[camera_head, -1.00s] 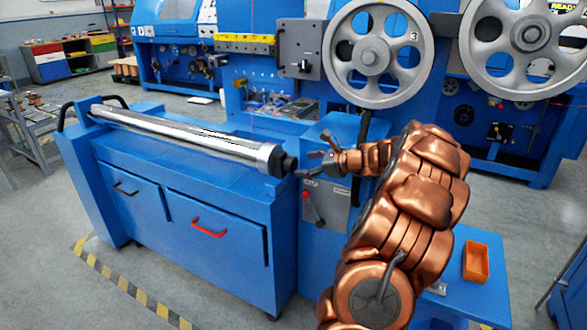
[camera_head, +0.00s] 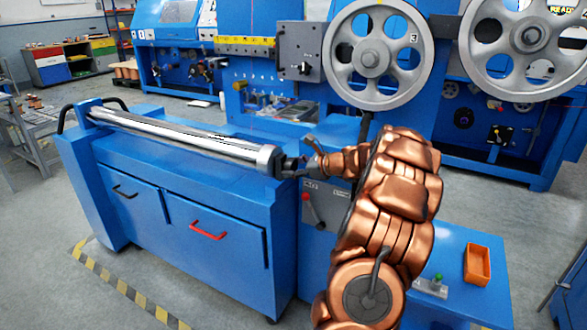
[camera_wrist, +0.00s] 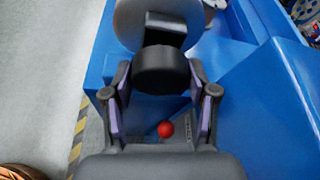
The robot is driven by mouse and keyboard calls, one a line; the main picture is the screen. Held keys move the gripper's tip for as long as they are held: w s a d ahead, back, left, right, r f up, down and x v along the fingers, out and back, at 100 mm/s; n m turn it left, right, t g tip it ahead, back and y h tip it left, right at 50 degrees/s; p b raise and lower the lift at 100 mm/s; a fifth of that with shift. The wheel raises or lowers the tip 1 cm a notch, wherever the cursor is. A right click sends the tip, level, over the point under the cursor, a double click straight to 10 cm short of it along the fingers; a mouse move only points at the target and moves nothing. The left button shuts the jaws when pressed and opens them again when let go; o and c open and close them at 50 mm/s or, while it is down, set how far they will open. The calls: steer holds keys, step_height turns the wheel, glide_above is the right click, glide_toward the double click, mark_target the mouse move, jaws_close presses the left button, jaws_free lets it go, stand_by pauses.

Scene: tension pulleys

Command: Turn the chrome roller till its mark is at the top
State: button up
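The chrome roller (camera_head: 185,134) lies along the top of a blue cabinet, with a black knob (camera_head: 284,166) on its near right end. In the wrist view, the black knob (camera_wrist: 162,72) is in front of the roller's chrome end (camera_wrist: 128,22). I cannot make out a mark on the roller. My gripper (camera_head: 300,158) is at the knob's end. In the wrist view, my gripper (camera_wrist: 160,82) is open, with one finger on each side of the knob and narrow gaps showing.
The blue cabinet (camera_head: 180,265) has a black-handled and a red-handled drawer. A red-knobbed lever (camera_head: 307,200) is on the panel below my gripper; its red ball (camera_wrist: 166,129) shows between the fingers. Large spoked pulleys (camera_head: 373,102) stand behind. An orange bin (camera_head: 477,264) sits at right.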

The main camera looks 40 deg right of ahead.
steer(key=c, duration=0.6)
steer(key=shift+c, duration=0.2)
steer(key=shift+b, duration=0.35)
steer(key=n+h+b, duration=0.1)
steer(key=n+b, duration=0.1)
steer(key=shift+f+t+b, duration=0.15)
steer(key=shift+t+b, duration=0.15)
steer(key=shift+t, duration=0.1)
steer(key=shift+n+h+b, duration=0.3)
steer(key=shift+b, duration=0.1)
steer(key=o, duration=1.2)
steer(key=shift+c, duration=0.2)
